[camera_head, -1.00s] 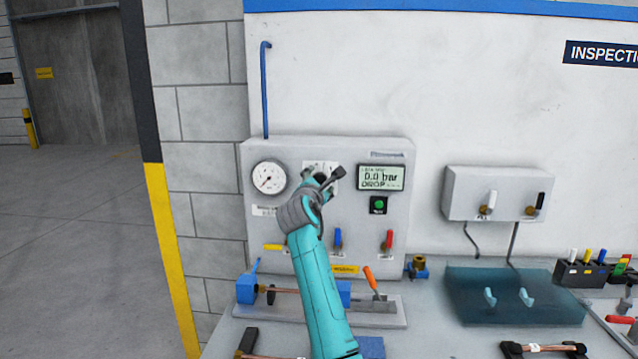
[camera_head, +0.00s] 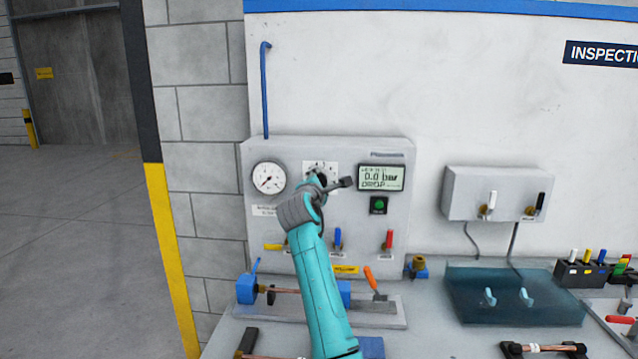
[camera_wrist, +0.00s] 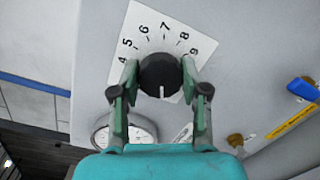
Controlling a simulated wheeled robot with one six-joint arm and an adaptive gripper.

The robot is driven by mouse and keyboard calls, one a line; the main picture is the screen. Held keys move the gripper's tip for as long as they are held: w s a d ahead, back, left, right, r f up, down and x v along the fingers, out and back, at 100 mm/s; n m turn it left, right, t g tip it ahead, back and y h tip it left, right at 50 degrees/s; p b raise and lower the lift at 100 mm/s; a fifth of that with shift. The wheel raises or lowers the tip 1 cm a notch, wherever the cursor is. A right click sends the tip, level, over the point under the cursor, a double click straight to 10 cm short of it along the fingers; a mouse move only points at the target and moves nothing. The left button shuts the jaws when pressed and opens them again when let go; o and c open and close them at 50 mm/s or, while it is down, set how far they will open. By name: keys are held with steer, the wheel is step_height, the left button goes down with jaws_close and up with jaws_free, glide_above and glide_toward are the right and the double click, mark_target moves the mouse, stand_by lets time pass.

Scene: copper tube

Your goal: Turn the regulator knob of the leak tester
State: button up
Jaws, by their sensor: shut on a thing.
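The leak tester (camera_head: 390,230) is a grey box at the back of the bench. Its black regulator knob (camera_wrist: 160,77) sits on a white numbered scale plate (camera_wrist: 128,40), which also shows in the head view (camera_head: 320,166). My gripper (camera_wrist: 160,82) has one finger on each side of the knob and is shut on it. The knob's white mark points down in the wrist view. In the head view my gripper hides most of the knob. The round gauge (camera_head: 269,178) is left of the knob. The display (camera_head: 381,178) at right reads 0.0 bar and DROP.
A green button (camera_head: 379,205) is below the display. Blue (camera_head: 338,238) and red (camera_head: 389,240) valve levers are lower on the panel. A fixture with a copper tube (camera_head: 285,290) lies below. A grey box with two levers (camera_head: 495,195) hangs at right.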

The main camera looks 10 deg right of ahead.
steer(key=shift+f+m+y, duration=0.15)
steer(key=shift+m+y, duration=0.4)
steer(key=shift+m, duration=4.1)
steer(key=shift+f+m+y, duration=0.1)
steer(key=shift+m+y, duration=0.45)
steer(key=shift+m, duration=4.1)
steer(key=o, duration=1.1)
steer(key=shift+r, duration=0.1)
